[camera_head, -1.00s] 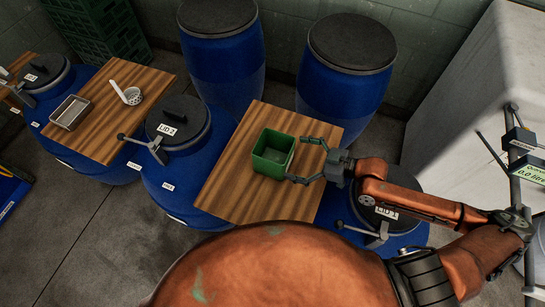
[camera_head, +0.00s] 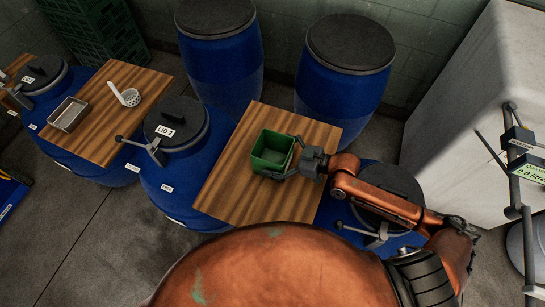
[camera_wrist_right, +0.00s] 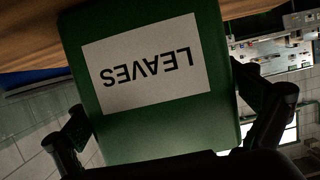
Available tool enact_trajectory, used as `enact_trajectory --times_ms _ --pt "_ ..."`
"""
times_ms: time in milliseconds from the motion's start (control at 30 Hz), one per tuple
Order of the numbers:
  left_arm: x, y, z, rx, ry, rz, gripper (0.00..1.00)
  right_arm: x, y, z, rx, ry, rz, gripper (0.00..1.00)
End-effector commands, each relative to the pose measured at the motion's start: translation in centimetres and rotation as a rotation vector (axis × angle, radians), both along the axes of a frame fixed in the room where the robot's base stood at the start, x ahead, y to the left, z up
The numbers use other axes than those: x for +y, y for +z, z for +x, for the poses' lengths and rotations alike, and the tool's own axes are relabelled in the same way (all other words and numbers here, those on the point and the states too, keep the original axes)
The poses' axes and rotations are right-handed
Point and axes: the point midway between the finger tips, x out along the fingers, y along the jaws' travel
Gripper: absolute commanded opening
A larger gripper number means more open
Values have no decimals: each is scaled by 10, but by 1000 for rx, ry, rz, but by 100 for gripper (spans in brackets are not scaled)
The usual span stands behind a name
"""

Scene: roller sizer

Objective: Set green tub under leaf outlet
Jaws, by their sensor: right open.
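The green tub (camera_head: 272,153) stands upright on the wooden board in the middle of the head view, and it looks empty. In the right wrist view the green tub (camera_wrist_right: 150,125) fills the middle, with a white LEAVES label that reads upside down. My right gripper (camera_head: 290,157) is open at the tub's right side, its fingers straddling it. In the wrist view one finger shows on each side of the tub. I cannot tell whether they touch it. My left gripper is not in view. No leaf outlet can be made out.
The wooden board (camera_head: 235,190) rests across blue barrels. A second board (camera_head: 105,115) at left holds a metal tray (camera_head: 67,114) and a white strainer ladle (camera_head: 128,97). Lidded blue barrels (camera_head: 218,60) stand behind. A white block (camera_head: 465,110) and a stand with a litre display are at right.

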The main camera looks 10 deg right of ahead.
Motion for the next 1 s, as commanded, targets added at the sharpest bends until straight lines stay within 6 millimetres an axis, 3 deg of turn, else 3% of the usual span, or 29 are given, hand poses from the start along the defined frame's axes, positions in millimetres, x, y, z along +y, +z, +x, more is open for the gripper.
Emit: enact_trajectory --times_ms 200,867,1000 --pt "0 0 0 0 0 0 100 0 0 0 1 0 -1 100" --pt "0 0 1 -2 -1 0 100 0 0 0 0 0 0 55" --pt "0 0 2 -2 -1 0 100 0 0 0 0 0 0 53"
